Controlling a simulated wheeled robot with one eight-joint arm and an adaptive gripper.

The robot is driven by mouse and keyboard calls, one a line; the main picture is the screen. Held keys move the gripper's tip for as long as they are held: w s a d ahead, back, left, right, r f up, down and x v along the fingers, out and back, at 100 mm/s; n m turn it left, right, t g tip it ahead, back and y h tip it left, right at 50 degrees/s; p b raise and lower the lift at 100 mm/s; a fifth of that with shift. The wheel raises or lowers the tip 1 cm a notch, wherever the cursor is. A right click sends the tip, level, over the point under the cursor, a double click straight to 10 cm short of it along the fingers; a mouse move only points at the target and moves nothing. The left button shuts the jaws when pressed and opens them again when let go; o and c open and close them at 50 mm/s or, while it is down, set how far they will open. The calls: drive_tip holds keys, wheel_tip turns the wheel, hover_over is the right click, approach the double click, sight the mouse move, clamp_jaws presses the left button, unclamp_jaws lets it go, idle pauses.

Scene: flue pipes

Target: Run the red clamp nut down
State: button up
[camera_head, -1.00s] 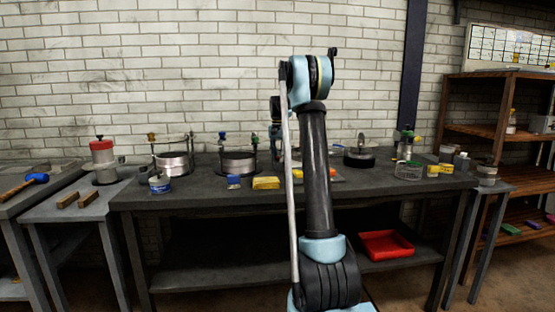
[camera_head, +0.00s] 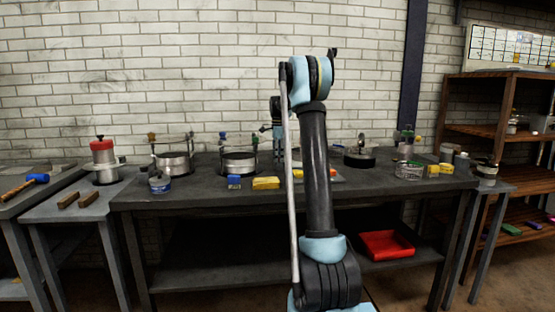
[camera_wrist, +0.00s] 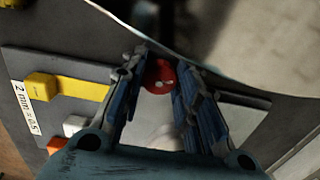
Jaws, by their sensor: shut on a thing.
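The red clamp nut (camera_wrist: 159,78) shows in the wrist view as a round red piece with small pale marks. My gripper (camera_wrist: 163,72) has its two blue-padded fingers on either side of it and is shut on it. The nut's lower part and whatever it is threaded on are hard to make out. In the head view my own arm hides the nut and the fingertips.
In the wrist view a yellow block (camera_wrist: 62,86), a white piece (camera_wrist: 75,125) and a label (camera_wrist: 27,108) lie to the left. Several metal rings, including one on the left (camera_head: 172,163), and a yellow block (camera_head: 265,183) stand on the dark bench (camera_head: 205,195).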

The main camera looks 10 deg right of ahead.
drive_tip(key=shift+w+a+m, duration=0.1)
drive_tip(key=shift+w+m, duration=0.05)
drive_tip(key=shift+m, duration=1.45)
drive_tip(key=o, duration=1.1)
drive_tip(key=shift+c, duration=0.2)
wheel_tip(320, 180, up, 12)
